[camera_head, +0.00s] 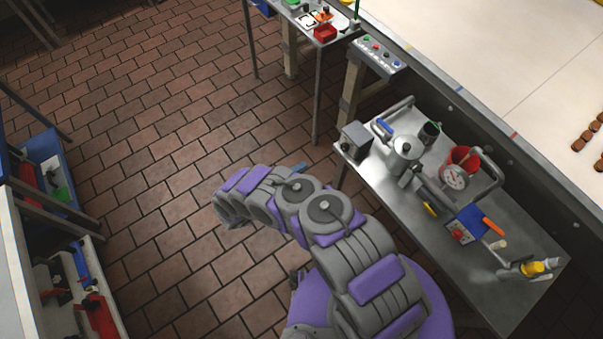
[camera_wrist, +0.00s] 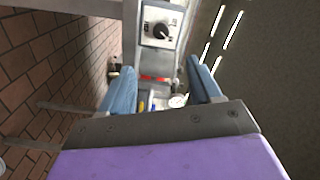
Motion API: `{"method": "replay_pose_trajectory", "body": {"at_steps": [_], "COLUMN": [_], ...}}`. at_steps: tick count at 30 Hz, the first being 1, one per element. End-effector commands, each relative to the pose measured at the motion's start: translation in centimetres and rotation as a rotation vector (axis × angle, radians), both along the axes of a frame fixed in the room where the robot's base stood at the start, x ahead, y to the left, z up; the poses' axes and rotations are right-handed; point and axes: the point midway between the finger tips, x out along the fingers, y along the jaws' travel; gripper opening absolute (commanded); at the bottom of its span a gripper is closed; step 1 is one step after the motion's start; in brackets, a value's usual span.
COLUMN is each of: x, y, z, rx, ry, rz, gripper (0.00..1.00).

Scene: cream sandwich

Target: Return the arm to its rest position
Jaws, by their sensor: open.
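My arm (camera_head: 365,275) shows in the head view, purple and grey, bent and reaching left over the brick floor, clear of the metal table. My gripper shows in the wrist view (camera_wrist: 161,78) with two blue fingers spread apart. Nothing is clearly held between them. Beyond the fingers are a grey panel with a black knob (camera_wrist: 159,30), a red strip and a small round dial (camera_wrist: 178,101). In the head view I cannot make out the gripper's fingers clearly.
A metal table (camera_head: 420,215) at right holds a grey box (camera_head: 356,139), a red pot (camera_head: 463,158) with a gauge, and several tools. A conveyor (camera_head: 480,50) runs behind it. Shelves with bins (camera_head: 45,160) stand at left. The brick floor (camera_head: 150,140) between is clear.

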Motion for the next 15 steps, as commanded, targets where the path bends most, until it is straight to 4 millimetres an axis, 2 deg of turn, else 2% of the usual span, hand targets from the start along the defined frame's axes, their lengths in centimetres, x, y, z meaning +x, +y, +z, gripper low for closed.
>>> {"method": "replay_pose_trajectory", "body": {"at_steps": [10, 13, 15], "x": [0.2, 1.7, 3.7], "y": [0.0, 0.4, 0.9], "z": [0.0, 0.4, 1.0], "rx": [0.004, 0.026, 0.051], "ry": [0.0, 0.007, 0.017], "rz": [0.002, 0.021, 0.047], "gripper": [0.63, 0.63, 0.63]}}
